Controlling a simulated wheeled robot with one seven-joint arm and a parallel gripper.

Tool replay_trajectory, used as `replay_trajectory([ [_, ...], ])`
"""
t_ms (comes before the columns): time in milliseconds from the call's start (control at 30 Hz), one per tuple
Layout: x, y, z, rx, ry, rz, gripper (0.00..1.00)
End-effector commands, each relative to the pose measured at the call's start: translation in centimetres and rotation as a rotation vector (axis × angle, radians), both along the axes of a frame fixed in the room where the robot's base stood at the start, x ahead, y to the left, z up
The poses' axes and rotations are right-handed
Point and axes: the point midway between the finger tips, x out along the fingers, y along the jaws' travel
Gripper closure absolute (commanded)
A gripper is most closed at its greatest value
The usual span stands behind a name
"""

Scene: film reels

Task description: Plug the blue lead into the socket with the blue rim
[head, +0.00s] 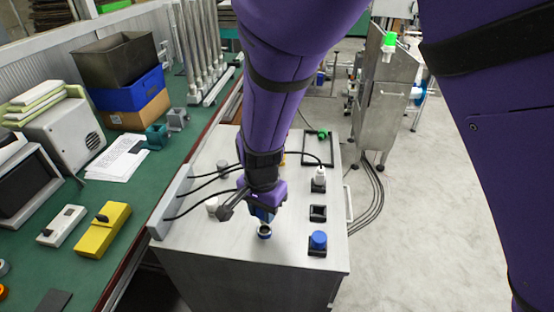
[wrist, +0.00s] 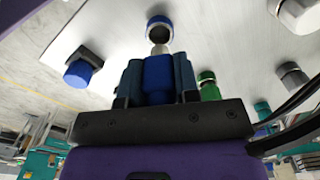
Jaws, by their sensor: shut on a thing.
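My gripper (head: 262,208) is over the front part of the grey-white cabinet top, shut on the blue lead. In the wrist view the blue plug of the lead (wrist: 158,75) sits between the two fingers, its pale tip (wrist: 160,48) pointing at the socket with the blue rim (wrist: 159,28). The dark opening of that socket is visible, and the tip overlaps its near edge in the picture; I cannot tell whether they touch. In the head view the blue-rimmed socket (head: 264,233) shows just below my gripper. The arm hides part of the lead.
A blue cap (head: 318,240), an empty black square holder (head: 318,213) and a white plug (head: 319,174) line the cabinet's right side. A green plug (head: 323,134) is farther back. Black cables run from the left panel (head: 172,205). A green bench (head: 60,270) stands left.

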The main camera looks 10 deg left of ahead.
Motion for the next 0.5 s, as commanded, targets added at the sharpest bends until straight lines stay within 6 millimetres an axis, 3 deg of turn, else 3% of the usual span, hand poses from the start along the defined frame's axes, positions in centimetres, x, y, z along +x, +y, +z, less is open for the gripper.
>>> replay_trajectory([
  [200, 0.0, 0.0, -2.1, -0.001, 0.000, 0.000, 0.94],
  [500, 0.0, 0.0, -3.4, 0.000, 0.000, 0.001, 0.94],
])
